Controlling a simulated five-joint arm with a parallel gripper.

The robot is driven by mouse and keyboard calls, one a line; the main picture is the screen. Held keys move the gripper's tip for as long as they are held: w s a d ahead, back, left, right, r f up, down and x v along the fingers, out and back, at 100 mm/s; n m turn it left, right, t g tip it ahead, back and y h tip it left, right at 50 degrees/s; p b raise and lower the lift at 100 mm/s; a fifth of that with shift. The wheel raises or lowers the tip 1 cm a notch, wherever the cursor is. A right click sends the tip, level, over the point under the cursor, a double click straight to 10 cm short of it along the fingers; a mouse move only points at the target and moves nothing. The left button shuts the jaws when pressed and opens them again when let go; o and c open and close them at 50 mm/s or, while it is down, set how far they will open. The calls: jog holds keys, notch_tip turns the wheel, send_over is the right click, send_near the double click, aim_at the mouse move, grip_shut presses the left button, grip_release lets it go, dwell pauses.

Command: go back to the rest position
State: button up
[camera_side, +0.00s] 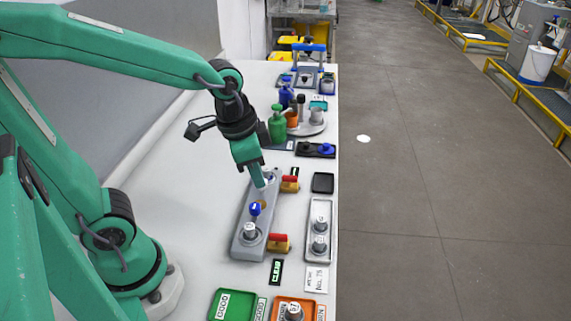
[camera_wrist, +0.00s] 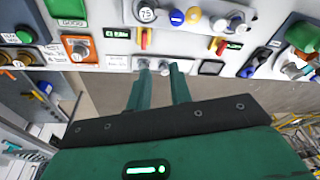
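My gripper (camera_side: 258,184) is over the far end of a long grey fixture (camera_side: 245,238) in the side view. In the wrist view my gripper (camera_wrist: 159,68) has its two green fingers apart, with nothing held between them. The fixture carries a metal weight-like cylinder (camera_side: 250,230) at its near end and a blue-topped piece (camera_side: 255,208) near its middle. The blue piece also shows in the wrist view (camera_wrist: 177,18). Part of the fixture's far end is hidden behind my fingers in the side view.
Two red-handled valves (camera_side: 278,238) (camera_side: 290,179) stand right of the fixture. A pale tray (camera_side: 308,259) holds metal cylinders (camera_side: 320,240). Green (camera_side: 223,309) and orange (camera_side: 277,300) trays lie in front. Bottles (camera_side: 277,127) stand behind. The table's left part (camera_side: 180,190) is clear.

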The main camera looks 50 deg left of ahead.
jog(key=s+a+r+n+t, duration=0.3)
jog(key=s+r+n, duration=0.1)
jog(key=s+r, duration=0.1)
jog(key=shift+a+r+n, duration=0.35)
jog(key=shift+r+n, duration=0.05)
jog(key=shift+r, duration=0.1)
